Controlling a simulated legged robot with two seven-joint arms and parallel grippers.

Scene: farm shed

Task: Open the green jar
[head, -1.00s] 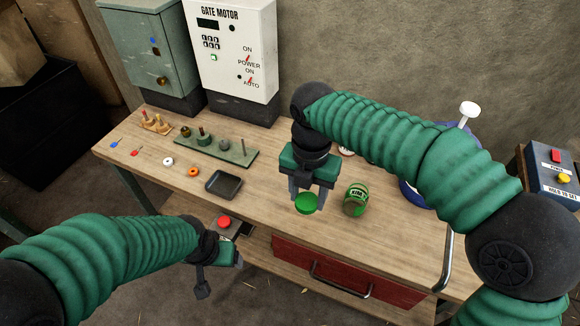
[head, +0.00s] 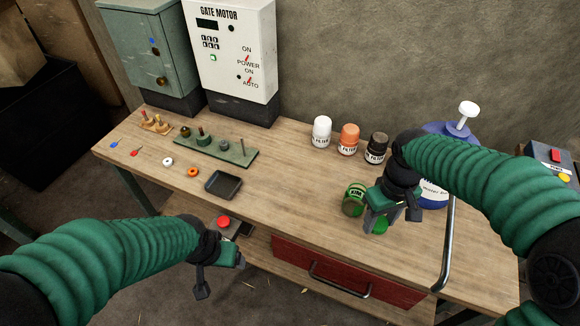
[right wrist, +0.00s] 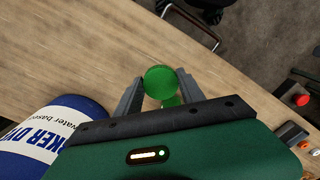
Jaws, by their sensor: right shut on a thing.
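The green jar (head: 353,200) with a pale-lettered label stands on the workbench, right of the middle in the head view. My right gripper (head: 377,222) is just right of and in front of it, shut on a round green lid (head: 382,227). The lid is apart from the jar body. In the right wrist view the lid (right wrist: 160,81) sits between the two fingers. My right gripper partly hides the jar's right side. My left gripper (head: 203,287) hangs in front of the bench's front edge, away from the jar; its jaw opening is unclear.
White (head: 321,132), orange (head: 348,140) and black (head: 376,148) filter jars stand behind the green jar. A blue-and-white container (head: 434,190) stands at the right. A dark tray (head: 223,185) lies left of a clear stretch of bench. A metal rail (head: 447,245) is at the right.

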